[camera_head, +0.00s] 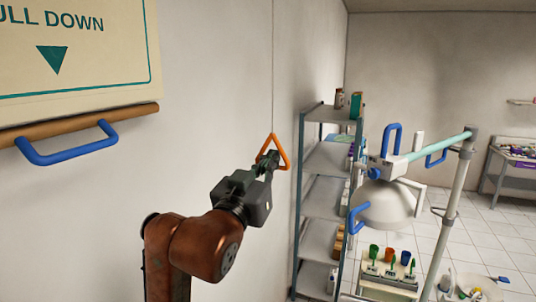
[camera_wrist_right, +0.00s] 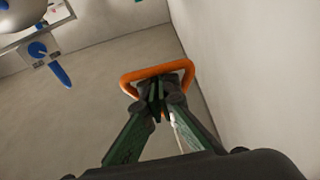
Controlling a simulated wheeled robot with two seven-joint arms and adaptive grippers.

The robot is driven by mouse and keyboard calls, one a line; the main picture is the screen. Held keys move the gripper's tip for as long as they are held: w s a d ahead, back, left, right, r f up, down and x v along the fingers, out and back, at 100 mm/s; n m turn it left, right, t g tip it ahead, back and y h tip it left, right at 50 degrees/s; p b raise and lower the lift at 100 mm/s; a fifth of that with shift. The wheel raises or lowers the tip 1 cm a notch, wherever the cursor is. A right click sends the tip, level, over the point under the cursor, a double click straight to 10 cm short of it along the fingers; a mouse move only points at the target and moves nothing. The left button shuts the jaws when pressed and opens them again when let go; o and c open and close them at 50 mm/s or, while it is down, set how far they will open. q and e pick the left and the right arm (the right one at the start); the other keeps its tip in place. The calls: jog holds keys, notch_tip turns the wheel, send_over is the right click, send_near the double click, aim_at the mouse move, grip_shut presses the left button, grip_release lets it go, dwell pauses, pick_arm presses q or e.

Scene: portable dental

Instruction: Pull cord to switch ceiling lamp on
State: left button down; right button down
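An orange triangular pull handle (camera_head: 283,152) hangs upright at the end of a thin cord (camera_head: 274,70) beside the wall. The cord runs straight up out of the head view, and the ceiling lamp is not visible. My right gripper (camera_head: 267,162) is at the handle's lower part. In the right wrist view, the fingertips (camera_wrist_right: 162,95) are close together at the orange handle (camera_wrist_right: 158,67), with its loop around them. They appear shut on it, though the exact contact is partly hidden by the fingers. My left gripper is in neither view.
A grey shelf rack (camera_head: 322,200) stands just right of the handle. A dental lamp (camera_head: 385,203) on a pole is farther right. A cream pull-down sign (camera_head: 75,45) with a blue handle (camera_head: 68,152) is on the left. The wall is close behind my right arm.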

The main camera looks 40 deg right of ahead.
jog(key=shift+f, duration=0.45)
jog(key=shift+r+p, duration=1.05)
jog(key=shift+r, duration=0.5)
jog(key=b+v, duration=0.1)
jog(key=v, duration=0.8)
jog(key=shift+b, duration=0.4)
jog(key=shift+d, duration=0.1)
